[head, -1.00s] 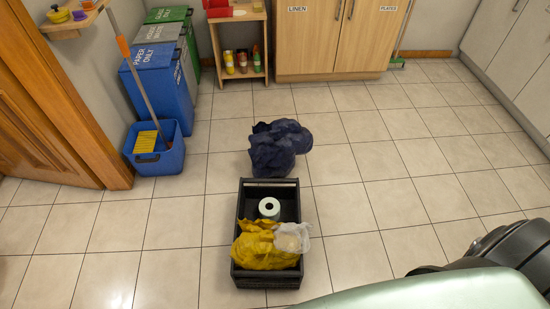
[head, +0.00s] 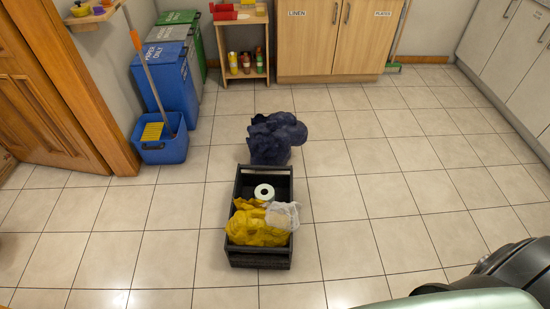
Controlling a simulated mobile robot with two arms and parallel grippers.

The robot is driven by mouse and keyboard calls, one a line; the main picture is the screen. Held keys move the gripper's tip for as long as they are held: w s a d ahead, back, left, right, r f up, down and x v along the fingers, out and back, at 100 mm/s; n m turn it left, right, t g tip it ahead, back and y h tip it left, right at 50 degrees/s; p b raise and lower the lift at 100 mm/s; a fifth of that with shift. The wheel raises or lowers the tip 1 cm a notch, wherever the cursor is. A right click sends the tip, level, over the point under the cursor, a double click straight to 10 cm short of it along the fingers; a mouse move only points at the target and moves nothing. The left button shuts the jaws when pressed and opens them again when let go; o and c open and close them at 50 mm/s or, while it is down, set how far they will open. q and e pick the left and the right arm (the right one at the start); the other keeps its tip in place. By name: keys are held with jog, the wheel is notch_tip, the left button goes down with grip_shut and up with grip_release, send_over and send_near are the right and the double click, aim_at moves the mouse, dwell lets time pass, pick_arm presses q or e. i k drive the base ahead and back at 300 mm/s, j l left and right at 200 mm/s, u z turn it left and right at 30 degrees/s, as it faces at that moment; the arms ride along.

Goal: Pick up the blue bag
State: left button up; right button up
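The blue bag (head: 275,138) is dark navy and crumpled. It stands on the tiled floor just behind the black crate, near the middle of the head view. Part of its lower side is close to or behind the crate's far edge, and I cannot tell whether they touch. A dark part of my own arm shows at the lower right, but no fingertips are visible. Neither gripper is in view.
The black crate (head: 261,276) holds a yellow bag (head: 255,227), a white roll (head: 264,191) and a whitish bag (head: 283,215). A blue bucket (head: 161,150) with a mop and several bins stand at the left. Floor right of the bag is clear.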

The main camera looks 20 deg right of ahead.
aim_at(270, 140)
jog(key=l+u, duration=0.1)
jog(key=u, duration=0.3)
jog(key=l+u, duration=0.1)
jog(key=u, duration=0.3)
jog(key=l+u, duration=0.1)
jog(key=u, duration=0.3)
jog(key=l, duration=1.55)
jog(key=i+l, duration=0.1)
jog(key=l, duration=1.5)
